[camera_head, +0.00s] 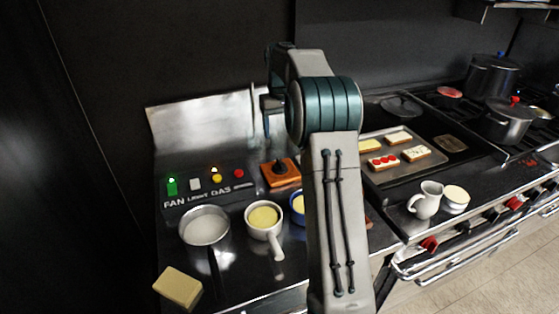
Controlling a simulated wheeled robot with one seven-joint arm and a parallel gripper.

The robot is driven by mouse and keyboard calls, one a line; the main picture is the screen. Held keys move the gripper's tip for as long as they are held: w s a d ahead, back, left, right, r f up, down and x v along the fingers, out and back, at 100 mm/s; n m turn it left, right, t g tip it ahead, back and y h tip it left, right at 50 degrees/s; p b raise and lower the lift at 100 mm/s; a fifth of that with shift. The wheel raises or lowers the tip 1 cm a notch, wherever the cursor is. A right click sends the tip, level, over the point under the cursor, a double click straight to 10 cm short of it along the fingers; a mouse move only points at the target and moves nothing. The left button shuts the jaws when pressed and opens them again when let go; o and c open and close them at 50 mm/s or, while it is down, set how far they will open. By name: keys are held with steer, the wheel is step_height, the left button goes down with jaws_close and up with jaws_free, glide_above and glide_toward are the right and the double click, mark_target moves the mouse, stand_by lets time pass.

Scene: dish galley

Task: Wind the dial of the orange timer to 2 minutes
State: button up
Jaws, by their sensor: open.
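The orange timer (271,178) sits on the dark counter near the foot of the steel backsplash. Its black dial (283,166) is on top; the dial's setting and marks are too small to read. My gripper (266,132) hangs fingers down above the timer and a little to its left in the picture, apart from it. It is open, with nothing seen between the fingers. My own arm rises from the bottom of the view and hides the counter just right of the timer.
A panel with green, yellow and red buttons (238,173) stands left of the timer. A tray of toasts (378,178) lies at the right.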

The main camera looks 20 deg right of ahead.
mark_target(280, 161)
step_height(280, 161, down, 13)
steer(key=shift+p, duration=0.7)
steer(key=c, duration=1)
steer(key=shift+a, duration=0.2)
steer(key=shift+d, duration=0.15)
